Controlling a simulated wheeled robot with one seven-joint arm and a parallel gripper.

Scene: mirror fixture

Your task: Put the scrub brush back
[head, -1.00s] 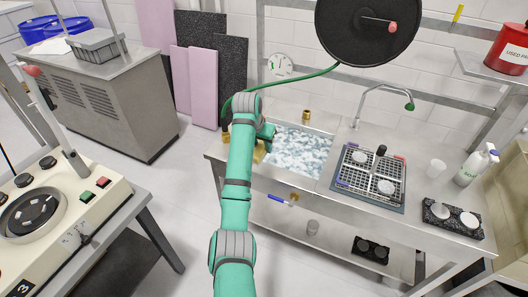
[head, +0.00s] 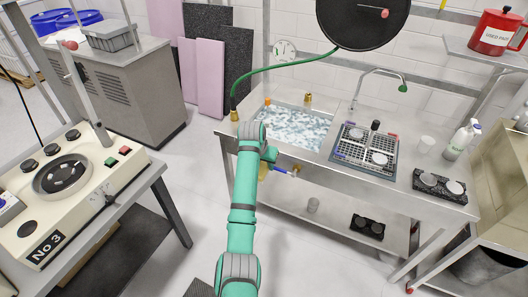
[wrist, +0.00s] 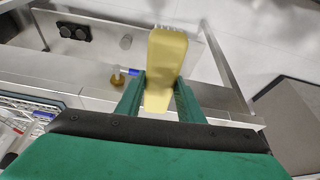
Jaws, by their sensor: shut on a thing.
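My gripper (wrist: 160,88) is shut on the yellow scrub brush (wrist: 167,55), which stands between the two green fingers in the wrist view. In the head view only a little of the brush (head: 263,171) shows beside my arm, in front of the sink bench's front edge. My arm hides most of the gripper there. The brush looks clear of the bench, with the lower shelf and floor behind it in the wrist view.
The sink basin (head: 294,128) holds foamy water. A blue-handled brass valve (head: 293,170) juts from the bench front, close to the gripper. A green hose (head: 270,70) arches over the left end.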

